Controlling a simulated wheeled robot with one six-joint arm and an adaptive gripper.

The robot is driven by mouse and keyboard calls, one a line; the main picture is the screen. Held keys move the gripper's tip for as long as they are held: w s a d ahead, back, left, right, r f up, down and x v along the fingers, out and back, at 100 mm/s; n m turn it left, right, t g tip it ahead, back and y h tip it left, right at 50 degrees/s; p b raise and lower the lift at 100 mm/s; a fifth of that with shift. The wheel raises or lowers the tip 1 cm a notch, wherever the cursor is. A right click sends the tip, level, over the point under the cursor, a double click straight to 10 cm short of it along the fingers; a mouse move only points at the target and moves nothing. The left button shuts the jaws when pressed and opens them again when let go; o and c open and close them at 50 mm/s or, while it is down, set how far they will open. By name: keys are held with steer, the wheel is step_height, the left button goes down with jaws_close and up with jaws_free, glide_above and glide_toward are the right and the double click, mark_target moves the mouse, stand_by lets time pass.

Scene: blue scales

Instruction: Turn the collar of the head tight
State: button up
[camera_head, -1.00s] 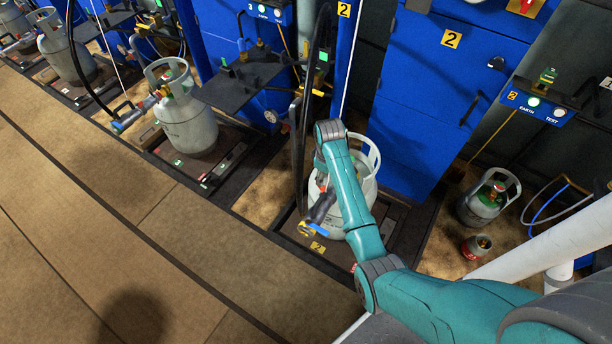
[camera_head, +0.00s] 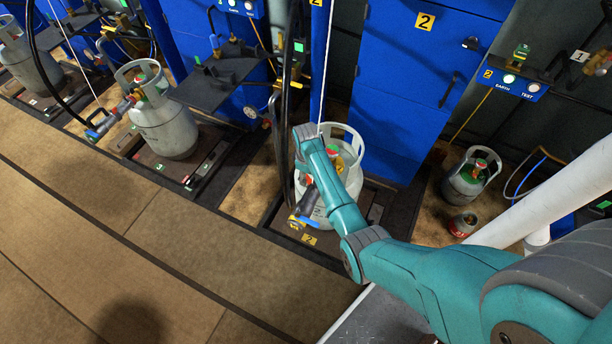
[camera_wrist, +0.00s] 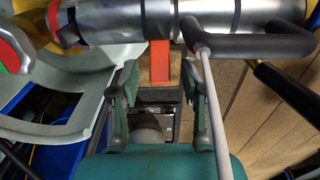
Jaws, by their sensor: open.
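The grey gas cylinder (camera_head: 352,178) stands upright on the scale marked 2 (camera_head: 310,239). A red and green valve knob (camera_wrist: 14,48) is at the left edge. My gripper (camera_wrist: 158,92) is open, its fingers below the head with nothing held between them. Whether the head's collar touches the valve cannot be told.
A pale rod (camera_wrist: 210,90) crosses in front of the right finger. The cylinder's white guard ring (camera_wrist: 70,100) is close on the left. Another cylinder (camera_head: 165,125) stands on scale 3. A small cylinder (camera_head: 471,175) and red canister (camera_head: 463,224) stand at right. The floor at left is clear.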

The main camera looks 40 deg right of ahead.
steer(key=shift+f, duration=0.25)
jaws_close()
steer(key=shift+s, duration=0.1)
steer(key=shift+s+d+r+t+y, duration=0.2)
steer(key=shift+s+t+y, duration=0.15)
steer(key=shift+t, duration=0.45)
